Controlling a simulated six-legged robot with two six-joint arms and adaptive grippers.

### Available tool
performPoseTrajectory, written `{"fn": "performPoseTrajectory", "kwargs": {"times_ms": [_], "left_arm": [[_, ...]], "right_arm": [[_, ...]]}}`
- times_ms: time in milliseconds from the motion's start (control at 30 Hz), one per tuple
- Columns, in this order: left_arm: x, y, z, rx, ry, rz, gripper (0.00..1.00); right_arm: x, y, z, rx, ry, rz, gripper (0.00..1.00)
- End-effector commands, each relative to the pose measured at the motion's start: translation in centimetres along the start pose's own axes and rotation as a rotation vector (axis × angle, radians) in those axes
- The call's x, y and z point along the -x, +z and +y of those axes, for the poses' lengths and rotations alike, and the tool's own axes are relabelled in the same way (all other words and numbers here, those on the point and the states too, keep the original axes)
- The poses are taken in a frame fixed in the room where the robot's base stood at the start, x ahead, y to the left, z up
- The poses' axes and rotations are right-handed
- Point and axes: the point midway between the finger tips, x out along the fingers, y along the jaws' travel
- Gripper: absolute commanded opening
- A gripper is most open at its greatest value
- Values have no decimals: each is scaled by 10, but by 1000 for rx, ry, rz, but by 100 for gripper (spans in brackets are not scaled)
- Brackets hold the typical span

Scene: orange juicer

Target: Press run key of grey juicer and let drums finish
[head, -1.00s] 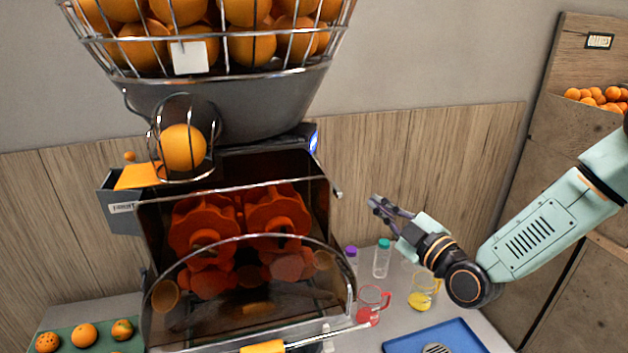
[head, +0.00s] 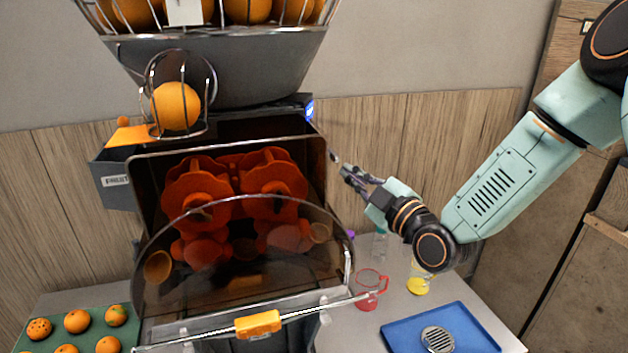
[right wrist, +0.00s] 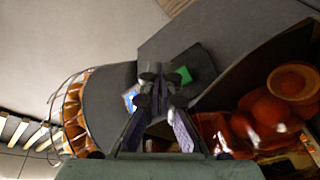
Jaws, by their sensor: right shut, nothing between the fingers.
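The grey juicer (head: 225,65) fills the left and middle of the head view, with orange-red drums (head: 235,187) behind a clear cover. My right gripper (head: 346,171) is shut and empty, its tips just right of the juicer's upper right side. In the right wrist view, my right gripper (right wrist: 162,82) points at the juicer's dark side panel. A green key (right wrist: 184,75) shows just right of the fingertips, and a small blue-white display (right wrist: 131,97) shows left of them. I cannot tell whether the tips touch the panel. My left gripper is out of view.
A wire basket of oranges (head: 250,10) tops the juicer. A red-rimmed jug (head: 370,288), a yellow-bottomed jug (head: 418,286) and a blue tray (head: 470,335) stand right of it. A green tray (head: 62,328) with several oranges lies at left. A cover handle (head: 258,323) juts forward.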

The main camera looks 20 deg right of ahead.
Motion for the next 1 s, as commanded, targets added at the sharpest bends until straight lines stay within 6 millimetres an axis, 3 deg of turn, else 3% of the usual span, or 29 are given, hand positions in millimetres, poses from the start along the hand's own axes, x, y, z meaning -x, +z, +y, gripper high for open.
{"fn": "performPoseTrajectory", "kwargs": {"times_ms": [100, 333, 1000], "left_arm": [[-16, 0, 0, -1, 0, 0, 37], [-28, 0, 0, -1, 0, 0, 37], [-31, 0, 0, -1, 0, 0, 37]], "right_arm": [[-8, -4, -11, 5, -2, 3, 0], [-21, -14, -18, 4, -1, 0, 0], [-26, -19, -19, 0, 1, -2, 0]]}}
